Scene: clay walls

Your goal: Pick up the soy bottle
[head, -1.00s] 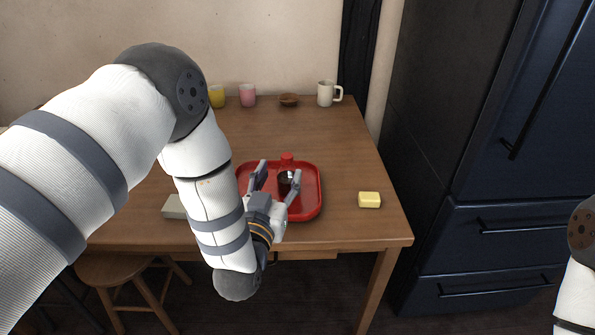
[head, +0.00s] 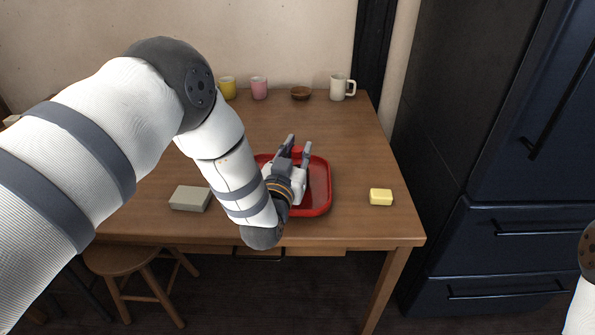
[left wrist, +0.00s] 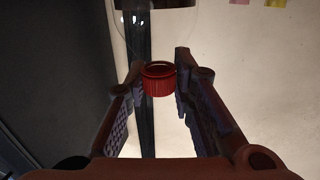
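The soy bottle shows in the left wrist view as a ribbed red cap (left wrist: 159,80) with clear glass and dark contents above it in the picture, so it appears upside down there. In the head view only a bit of red shows between the fingers; the bottle is mostly hidden by my left gripper (head: 298,144). That gripper is open over the red tray (head: 321,204). My right gripper is out of view.
On the wooden table (head: 350,150) are a yellow butter-like block (head: 381,197) at right and a grey box (head: 190,198) at left. A yellow cup (head: 228,88), pink cup (head: 259,88), brown bowl (head: 300,93) and white mug (head: 338,88) stand at the back. A dark fridge (head: 510,120) is right.

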